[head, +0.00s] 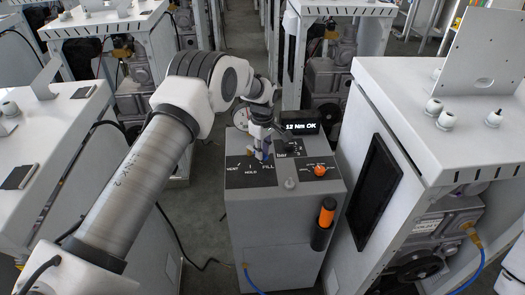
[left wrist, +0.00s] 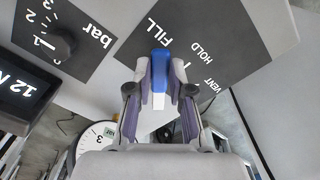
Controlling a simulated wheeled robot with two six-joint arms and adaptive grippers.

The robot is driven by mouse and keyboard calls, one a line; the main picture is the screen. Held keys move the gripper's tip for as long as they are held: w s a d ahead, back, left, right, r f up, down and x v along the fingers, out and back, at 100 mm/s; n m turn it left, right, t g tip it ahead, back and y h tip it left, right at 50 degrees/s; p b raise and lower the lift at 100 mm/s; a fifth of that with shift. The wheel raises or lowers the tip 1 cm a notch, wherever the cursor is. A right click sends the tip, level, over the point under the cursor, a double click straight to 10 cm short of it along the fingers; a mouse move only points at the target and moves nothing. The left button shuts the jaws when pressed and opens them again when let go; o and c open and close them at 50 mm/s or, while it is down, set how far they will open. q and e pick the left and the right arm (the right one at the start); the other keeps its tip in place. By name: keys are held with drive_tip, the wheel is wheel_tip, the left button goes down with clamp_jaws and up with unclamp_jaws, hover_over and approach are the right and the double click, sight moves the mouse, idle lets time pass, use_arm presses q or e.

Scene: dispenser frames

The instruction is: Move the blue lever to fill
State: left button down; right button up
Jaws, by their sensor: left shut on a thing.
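The blue lever (left wrist: 160,72) stands between the fingers of my left gripper (left wrist: 159,80) in the left wrist view. Its blue tip is beside the word FILL on the black label plate (left wrist: 205,30), which also reads HOLD and VENT. In the head view my left gripper (head: 262,150) reaches down to this plate (head: 240,180) on top of the grey box, near the word FILL. The fingers are shut on the lever, on both sides of it. The lever is mostly hidden by the fingers in the head view. My right gripper is not in view.
On the grey box (head: 270,235) are an orange knob (head: 320,170), a display (head: 302,127) reading "12 Nm OK" and an orange-handled tool (head: 327,211) in a black holder. A dial gauge (left wrist: 97,138) is near the gripper. White cabinets (head: 430,100) stand close on both sides.

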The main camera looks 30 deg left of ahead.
use_arm(q)
drive_tip(key=shift+a, duration=0.1)
drive_tip(key=c, duration=1.2)
unclamp_jaws()
drive_tip(key=shift+o, duration=0.8)
drive_tip(key=shift+w+a+f, duration=0.15)
drive_tip(key=shift+a+f, duration=0.1)
drive_tip(key=shift+a, duration=0.05)
drive_tip(key=shift+r, duration=0.1)
wheel_tip(320, 180, up, 12)
